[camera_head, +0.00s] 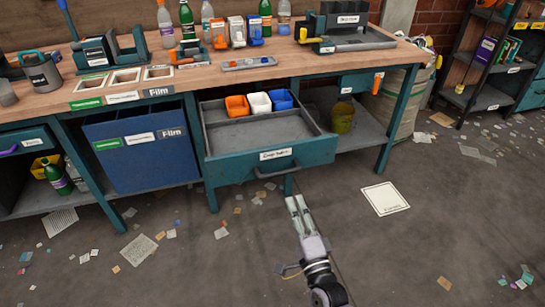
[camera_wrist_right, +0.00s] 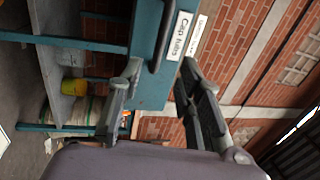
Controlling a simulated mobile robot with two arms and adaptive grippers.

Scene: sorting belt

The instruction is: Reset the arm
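My right gripper (camera_head: 297,204) is in front of the workbench, below and just in front of the pulled-out teal drawer (camera_head: 275,165). Its fingers point toward the bench. In the right wrist view the gripper (camera_wrist_right: 162,78) has its two fingers apart with nothing between them. The drawer front (camera_wrist_right: 153,80) with its dark handle and label shows beyond the fingertips there; the fingers look apart from the handle. My left gripper is in neither view.
The drawer holds orange, white and blue cups (camera_head: 259,102). A blue sorting bin (camera_head: 140,150) stands left of it under the wooden benchtop (camera_head: 290,64). A white floor square (camera_head: 385,198) and scattered paper scraps lie on the floor. Open floor lies right of my arm.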

